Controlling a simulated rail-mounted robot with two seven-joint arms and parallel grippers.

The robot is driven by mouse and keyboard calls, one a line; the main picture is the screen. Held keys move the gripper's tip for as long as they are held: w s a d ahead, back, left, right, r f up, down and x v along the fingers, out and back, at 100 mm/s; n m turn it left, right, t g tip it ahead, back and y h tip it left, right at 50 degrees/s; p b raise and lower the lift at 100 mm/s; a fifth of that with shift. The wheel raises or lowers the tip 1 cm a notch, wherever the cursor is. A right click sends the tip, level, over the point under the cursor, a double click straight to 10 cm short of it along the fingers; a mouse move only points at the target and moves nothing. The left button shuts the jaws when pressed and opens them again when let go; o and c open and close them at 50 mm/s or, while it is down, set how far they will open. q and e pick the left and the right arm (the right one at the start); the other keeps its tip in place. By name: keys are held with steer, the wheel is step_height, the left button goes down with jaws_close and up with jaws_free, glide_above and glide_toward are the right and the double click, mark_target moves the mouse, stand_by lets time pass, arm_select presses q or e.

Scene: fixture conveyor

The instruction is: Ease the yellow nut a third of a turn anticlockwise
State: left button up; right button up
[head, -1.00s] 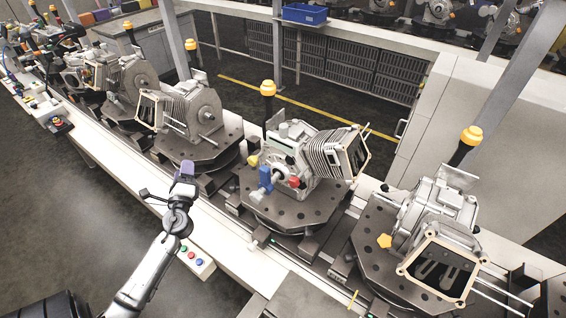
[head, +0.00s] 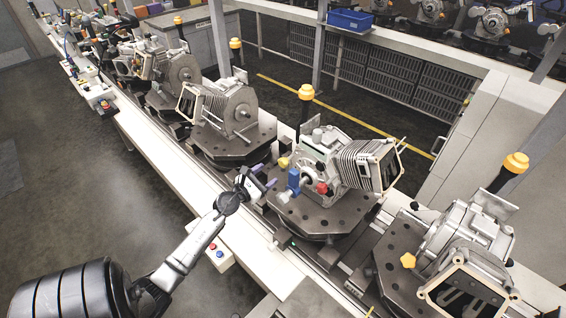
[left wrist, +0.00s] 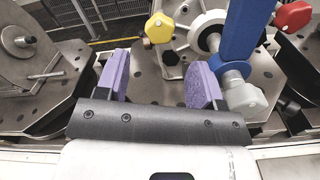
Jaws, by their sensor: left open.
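The yellow nut (head: 283,163) is on the left side of the middle engine block (head: 325,160), next to a blue part (head: 293,182) and a red knob (head: 321,188). My left gripper (head: 262,181) is open and empty, just left of the nut and apart from it. In the left wrist view, the nut (left wrist: 159,28) shows ahead of and above the gap between the purple finger pads (left wrist: 117,75). The blue part (left wrist: 246,35) stands close to the right pad there, with a grey knob (left wrist: 246,99) beside it. My right gripper is out of view.
The middle engine sits on a dark round fixture plate (head: 323,222) on the conveyor. Another engine (head: 222,105) stands at left. A button box (head: 218,257) is at the front edge.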

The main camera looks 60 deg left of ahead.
mark_target(281, 164)
arm_select(q)
steer(key=x, duration=0.8)
steer(key=shift+w+a+b, duration=0.15)
steer(key=shift+w+b, duration=0.15)
steer(key=c, duration=0.9)
